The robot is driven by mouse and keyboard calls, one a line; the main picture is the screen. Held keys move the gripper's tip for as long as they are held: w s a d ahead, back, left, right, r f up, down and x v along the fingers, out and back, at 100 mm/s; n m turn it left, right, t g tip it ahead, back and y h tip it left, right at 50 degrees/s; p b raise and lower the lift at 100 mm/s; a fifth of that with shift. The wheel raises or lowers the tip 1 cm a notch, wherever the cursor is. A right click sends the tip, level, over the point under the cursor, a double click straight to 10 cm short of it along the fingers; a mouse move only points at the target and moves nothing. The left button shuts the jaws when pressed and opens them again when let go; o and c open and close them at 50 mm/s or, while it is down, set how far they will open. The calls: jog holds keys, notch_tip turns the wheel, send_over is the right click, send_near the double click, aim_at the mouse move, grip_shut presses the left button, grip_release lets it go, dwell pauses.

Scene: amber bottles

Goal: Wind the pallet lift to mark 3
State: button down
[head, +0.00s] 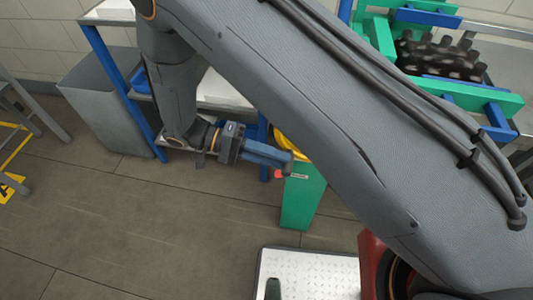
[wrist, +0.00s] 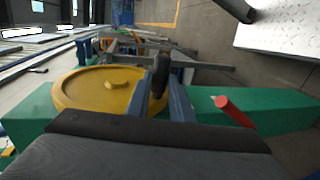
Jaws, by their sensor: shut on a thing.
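A yellow wheel (wrist: 95,92) lies on top of a green post (wrist: 285,110). In the head view only a sliver of the wheel (head: 291,140) shows behind my arm, above the post (head: 302,205). A black upright handle (wrist: 160,74) stands at the wheel's edge. My gripper (wrist: 166,92) has its two blue fingers on either side of this handle and is shut on it. In the head view my gripper (head: 289,163) reaches the wheel from the left. A red piece (wrist: 232,110) sticks out of the post. No mark numbers are legible.
A pale tread-plate platform (head: 310,275) lies at the bottom, near the post. A green and blue frame (head: 490,100) holding dark bottles stands at the upper right. A grey bin (head: 105,105) and blue-legged table (head: 108,15) stand at left. The floor (head: 130,225) at lower left is clear.

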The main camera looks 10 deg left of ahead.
jog(key=c, duration=2.5)
grip_release()
jog(key=shift+d+f, duration=0.15)
jog(key=shift+f, duration=0.4)
jog(key=shift+d+f, duration=0.15)
jog(key=shift+f, duration=0.35)
jog(key=shift+c, duration=0.2)
jog(key=o, duration=1)
jog(key=shift+r, duration=0.15)
jog(key=shift+c, duration=0.2)
jog(key=b+v, duration=0.2)
jog(key=v, duration=0.5)
jog(key=shift+a+r, duration=0.2)
jog(key=shift+a, duration=0.15)
